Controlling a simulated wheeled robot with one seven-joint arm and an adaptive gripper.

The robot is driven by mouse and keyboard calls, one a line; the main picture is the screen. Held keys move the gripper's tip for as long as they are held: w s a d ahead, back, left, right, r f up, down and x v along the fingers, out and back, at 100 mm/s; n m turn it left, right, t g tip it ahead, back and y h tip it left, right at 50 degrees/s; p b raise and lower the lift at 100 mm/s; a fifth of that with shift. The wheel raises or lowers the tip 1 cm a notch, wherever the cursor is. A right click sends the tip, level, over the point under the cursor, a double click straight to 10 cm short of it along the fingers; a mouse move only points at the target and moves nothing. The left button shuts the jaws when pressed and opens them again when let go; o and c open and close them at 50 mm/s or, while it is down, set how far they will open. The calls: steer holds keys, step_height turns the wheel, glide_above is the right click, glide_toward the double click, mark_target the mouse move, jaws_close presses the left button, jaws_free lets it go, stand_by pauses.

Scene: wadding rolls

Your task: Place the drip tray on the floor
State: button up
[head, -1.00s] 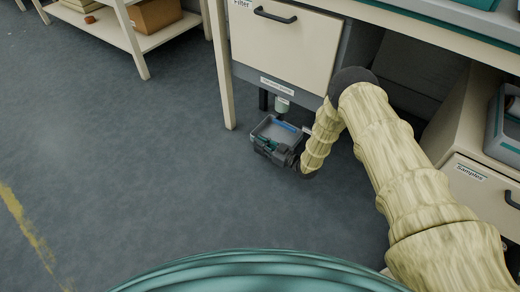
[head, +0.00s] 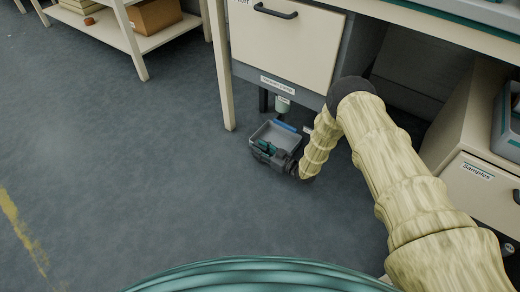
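The drip tray (head: 273,131) is a small grey open box low beneath the drawer unit, near the front of the recess. A blue strip shows at its back right edge. My gripper (head: 268,150) is at the tray's near wall and appears shut on it; the fingertips are small and partly hidden. Whether the tray's underside touches the floor (head: 170,170) cannot be told.
A table leg (head: 222,80) stands to the left. A samples drawer (head: 478,190) is at right. The floor to the left and in front is clear.

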steer(key=shift+r, duration=0.1)
steer(key=shift+d+r, duration=0.1)
steer(key=shift+d, duration=0.05)
steer(key=p+v, duration=0.5)
steer(key=v, duration=0.6)
steer(key=shift+s+d+p, duration=0.25)
steer(key=shift+d+p, duration=0.05)
steer(key=shift+p, duration=0.05)
